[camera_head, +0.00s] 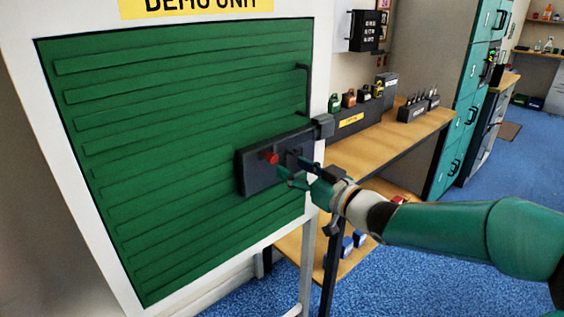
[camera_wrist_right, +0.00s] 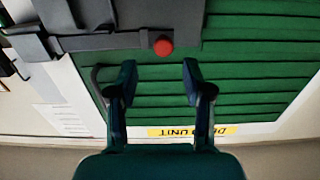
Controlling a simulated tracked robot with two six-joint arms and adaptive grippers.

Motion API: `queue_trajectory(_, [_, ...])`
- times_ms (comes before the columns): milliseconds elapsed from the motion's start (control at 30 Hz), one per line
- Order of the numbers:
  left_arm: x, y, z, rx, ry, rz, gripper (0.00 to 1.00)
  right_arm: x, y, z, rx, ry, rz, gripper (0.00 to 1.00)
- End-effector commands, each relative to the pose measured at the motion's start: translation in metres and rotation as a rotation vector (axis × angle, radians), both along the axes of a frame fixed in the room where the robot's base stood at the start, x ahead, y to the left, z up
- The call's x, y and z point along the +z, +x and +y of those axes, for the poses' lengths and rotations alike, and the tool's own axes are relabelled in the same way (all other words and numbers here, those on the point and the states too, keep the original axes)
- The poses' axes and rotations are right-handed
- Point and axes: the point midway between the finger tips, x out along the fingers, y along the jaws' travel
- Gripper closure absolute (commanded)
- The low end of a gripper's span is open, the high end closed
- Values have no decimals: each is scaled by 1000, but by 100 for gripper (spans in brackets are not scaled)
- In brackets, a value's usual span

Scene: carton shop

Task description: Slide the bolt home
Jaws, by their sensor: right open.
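A dark bolt housing (camera_head: 258,179) is mounted on a green slatted shutter (camera_head: 170,130) in a white frame. A red knob (camera_head: 270,158) stands out from the housing, left of its middle in the head view. A grey keeper block (camera_head: 325,125) sits on the frame post at the housing's right end. My right gripper (camera_head: 292,172) is open and empty, just right of the knob. In the right wrist view the red knob (camera_wrist_right: 163,47) lies just beyond the gap between the open fingertips (camera_wrist_right: 159,71), apparently not touched. I cannot tell how far the bolt reaches into the keeper.
A dark handle (camera_head: 303,88) is on the shutter above the housing. A wooden bench (camera_head: 385,148) with padlocks and a dark tool block (camera_head: 418,109) stands right behind the frame. Teal lockers (camera_head: 470,110) stand further back. Blue floor (camera_head: 500,165) lies open at right.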

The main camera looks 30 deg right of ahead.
Motion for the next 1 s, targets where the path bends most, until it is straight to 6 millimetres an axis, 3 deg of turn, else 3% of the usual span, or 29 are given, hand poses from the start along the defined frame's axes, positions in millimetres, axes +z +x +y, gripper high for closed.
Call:
queue_trajectory(133, [0,0,0,0,0,0,50,0,-27,-4,-4,-1,0,50])
queue_trajectory(333, [0,0,0,0,0,0,50,0,-45,-6,-2,0,0,50])
queue_trajectory(867, [0,0,0,0,0,0,50,0,-47,-6,0,0,0,50])
queue_trajectory(1000, [6,0,0,0,0,0,50,-1,-40,4,29,13,14,50])
